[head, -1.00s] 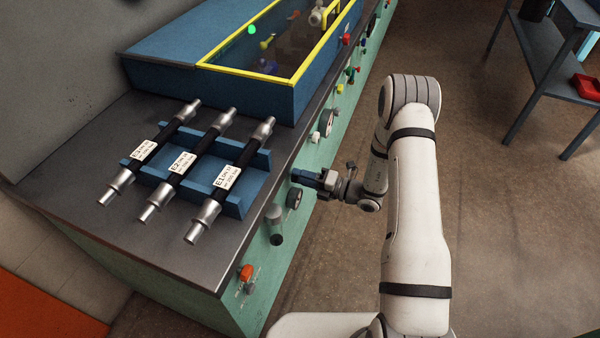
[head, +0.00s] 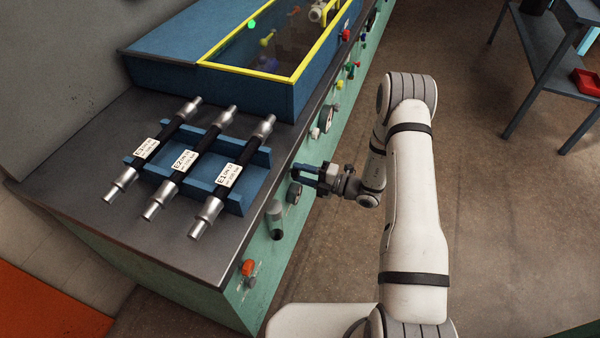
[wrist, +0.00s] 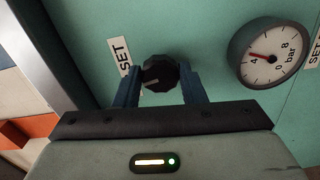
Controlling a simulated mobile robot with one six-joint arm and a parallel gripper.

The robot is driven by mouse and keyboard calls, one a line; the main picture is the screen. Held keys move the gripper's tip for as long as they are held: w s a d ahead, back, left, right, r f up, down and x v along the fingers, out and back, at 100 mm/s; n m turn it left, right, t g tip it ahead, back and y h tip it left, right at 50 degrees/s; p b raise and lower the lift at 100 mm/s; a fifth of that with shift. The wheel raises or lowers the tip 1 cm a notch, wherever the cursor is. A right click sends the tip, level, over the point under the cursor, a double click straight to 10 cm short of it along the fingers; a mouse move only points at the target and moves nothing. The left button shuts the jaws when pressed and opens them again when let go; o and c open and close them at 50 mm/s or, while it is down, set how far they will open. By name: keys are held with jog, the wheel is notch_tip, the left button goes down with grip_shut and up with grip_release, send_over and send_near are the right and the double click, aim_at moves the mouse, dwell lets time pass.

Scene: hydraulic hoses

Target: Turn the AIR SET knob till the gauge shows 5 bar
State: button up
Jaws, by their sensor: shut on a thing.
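A label reading SET (wrist: 123,54) is partly hidden by the left finger. The round bar gauge (wrist: 278,66) is right of the knob. Its red needle points slightly past the 4, towards the 8. In the head view my gripper (head: 298,174) is against the panel front, and the knob is hidden there.
The bench top (head: 80,190) bears a blue rack (head: 257,195) with three labelled hoses. A yellow-framed case (head: 215,85) stands behind. An orange knob (head: 248,267) and a grey cylindrical fitting (head: 275,215) stick out of the panel nearby. Open floor lies to the right.

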jog(key=shift+w+d+r, duration=0.1)
jog(key=shift+w+d, duration=0.05)
jog(key=o, duration=1)
jog(key=v, duration=0.7)
jog(key=shift+s+d+b, duration=0.2)
jog(key=shift+d+b, duration=0.1)
